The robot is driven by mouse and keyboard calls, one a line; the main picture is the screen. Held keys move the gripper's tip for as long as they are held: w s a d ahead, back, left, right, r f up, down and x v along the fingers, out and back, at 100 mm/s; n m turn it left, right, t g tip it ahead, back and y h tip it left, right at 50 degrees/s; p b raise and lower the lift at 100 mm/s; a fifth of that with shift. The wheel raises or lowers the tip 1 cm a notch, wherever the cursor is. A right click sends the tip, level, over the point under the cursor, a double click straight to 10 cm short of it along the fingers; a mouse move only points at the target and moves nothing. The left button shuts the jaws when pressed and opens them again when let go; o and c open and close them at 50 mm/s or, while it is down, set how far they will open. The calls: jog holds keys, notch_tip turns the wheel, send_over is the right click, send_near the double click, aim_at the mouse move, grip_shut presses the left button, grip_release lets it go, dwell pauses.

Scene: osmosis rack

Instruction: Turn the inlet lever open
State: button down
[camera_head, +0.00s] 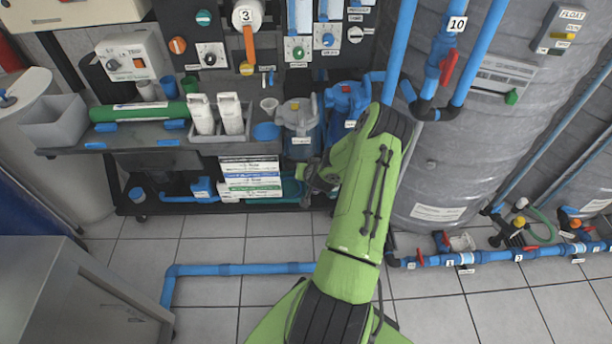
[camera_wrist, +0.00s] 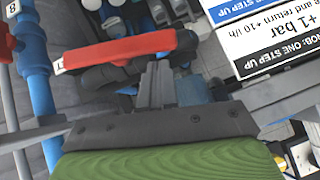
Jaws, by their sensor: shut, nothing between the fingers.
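A red lever (camera_wrist: 120,52) with a pale tag at its left end lies across the upper middle of the wrist view, on a dark valve body. I take it for the inlet lever, but its tag is not readable. My gripper (camera_wrist: 157,75) has its dark fingers together and empty. The fingertips appear just below the lever's right part; I cannot tell whether they touch it. In the head view my gripper (camera_head: 314,180) is beside the lower part of the rack, right of the white instruction sign (camera_head: 250,176). I cannot make out this lever there.
A blue pipe (camera_wrist: 36,75) runs down the left of the wrist view. In the head view, blue filter housings (camera_head: 346,102) stand above my gripper and a grey tank (camera_head: 455,150) is to the right.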

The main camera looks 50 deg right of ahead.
jog(key=shift+w+f, duration=0.1)
jog(key=shift+f, duration=0.5)
jog(key=shift+a, duration=0.15)
jog(key=shift+w+a+f+n+g+h, duration=0.35)
jog(key=shift+w+f+g+h, duration=0.1)
jog(key=shift+f, duration=0.15)
